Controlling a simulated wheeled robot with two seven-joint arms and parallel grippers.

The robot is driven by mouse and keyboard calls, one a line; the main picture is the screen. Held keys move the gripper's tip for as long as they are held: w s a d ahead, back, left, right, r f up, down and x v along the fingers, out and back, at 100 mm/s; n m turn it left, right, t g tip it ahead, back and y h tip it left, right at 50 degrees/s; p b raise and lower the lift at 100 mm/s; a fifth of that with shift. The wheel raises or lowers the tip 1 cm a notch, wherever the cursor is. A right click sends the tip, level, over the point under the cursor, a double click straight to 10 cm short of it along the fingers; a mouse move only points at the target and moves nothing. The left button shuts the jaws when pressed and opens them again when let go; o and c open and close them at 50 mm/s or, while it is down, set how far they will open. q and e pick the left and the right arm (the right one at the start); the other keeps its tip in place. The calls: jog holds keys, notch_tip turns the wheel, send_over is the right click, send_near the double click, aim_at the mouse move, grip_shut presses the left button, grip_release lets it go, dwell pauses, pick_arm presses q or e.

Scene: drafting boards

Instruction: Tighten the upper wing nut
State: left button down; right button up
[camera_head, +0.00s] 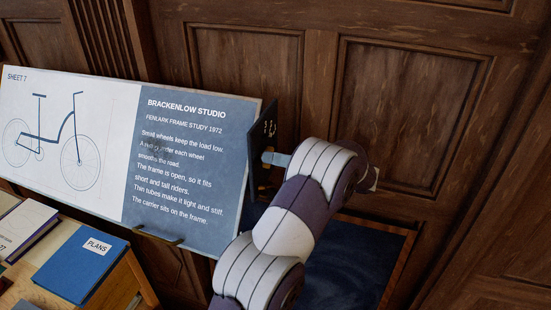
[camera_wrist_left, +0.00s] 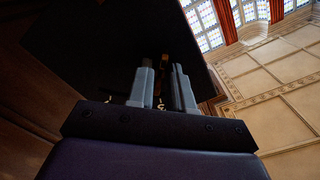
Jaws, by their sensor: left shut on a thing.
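My left gripper (camera_head: 267,157) reaches in from the lower right of the head view, its pale fingers against a dark upright plate (camera_head: 257,179) beside the display board. In the left wrist view, the two grey fingers of the left gripper (camera_wrist_left: 164,75) point at the same dark plate (camera_wrist_left: 85,45). A small brass-coloured piece, seemingly the wing nut (camera_wrist_left: 165,61), shows between their tips, and the fingers are shut on it. Its wings are too dark to make out. The fingers hide the grip in the head view. My right gripper is not in view.
A tilted display board (camera_head: 185,200) with a bicycle drawing stands left of the plate. Below it, a wooden desk (camera_head: 120,287) holds a blue PLANS folder (camera_head: 80,268). Dark wood panelling (camera_head: 410,110) closes off the back; the space right of my arm looks clear.

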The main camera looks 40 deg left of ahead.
pick_arm(q)
jog(key=m, duration=0.8)
jog(key=shift+r+m, duration=0.15)
jog(key=shift+m, duration=0.15)
dwell(0.3)
jog(key=c, duration=1)
grip_release()
jog(key=shift+w, duration=0.1)
